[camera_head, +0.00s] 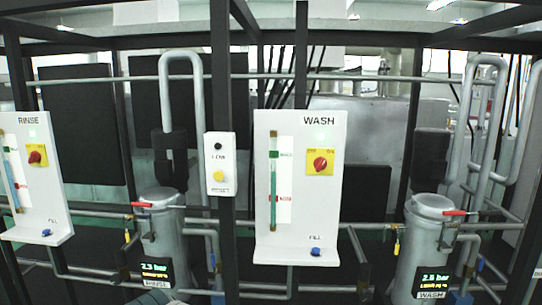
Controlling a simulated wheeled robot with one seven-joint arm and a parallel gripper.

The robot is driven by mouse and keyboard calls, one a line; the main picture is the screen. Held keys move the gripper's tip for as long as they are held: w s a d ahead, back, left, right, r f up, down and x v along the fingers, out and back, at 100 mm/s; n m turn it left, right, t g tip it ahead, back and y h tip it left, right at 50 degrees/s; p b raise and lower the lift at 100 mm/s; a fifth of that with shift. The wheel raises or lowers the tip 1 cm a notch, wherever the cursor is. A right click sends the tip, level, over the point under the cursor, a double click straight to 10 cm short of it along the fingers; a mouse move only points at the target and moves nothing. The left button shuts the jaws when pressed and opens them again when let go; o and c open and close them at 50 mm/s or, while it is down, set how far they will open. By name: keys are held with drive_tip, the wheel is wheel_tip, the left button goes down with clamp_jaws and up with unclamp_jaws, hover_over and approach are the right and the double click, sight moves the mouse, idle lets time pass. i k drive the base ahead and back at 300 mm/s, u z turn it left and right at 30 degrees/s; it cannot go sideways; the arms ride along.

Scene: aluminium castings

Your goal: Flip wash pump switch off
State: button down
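The white WASH panel (300,235) stands right of the middle in the head view. On its upper right is the wash pump switch (320,164), a red rotary knob on a yellow plate. The small marks on the plate are too blurred to read, so I cannot tell which position the knob is at. A small green light (320,138) shows above the plate. Left of the switch is a vertical sight tube (273,182) with green and red labels. A blue FILL knob (316,251) is on the ledge below. My gripper is not in view.
A similar RINSE panel (42,205) with its own red knob (37,155) is at left. A small white box (220,163) with a yellow button hangs between the panels on a dark post. Grey tanks with red-handled valves and displays stand beside each panel (162,225) (428,225).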

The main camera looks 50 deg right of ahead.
sight(320, 164)
drive_tip(key=z, duration=0.75)
drive_tip(key=i, duration=0.85)
drive_tip(key=z, duration=1.4)
drive_tip(key=i, duration=0.3)
drive_tip(key=z, duration=0.2)
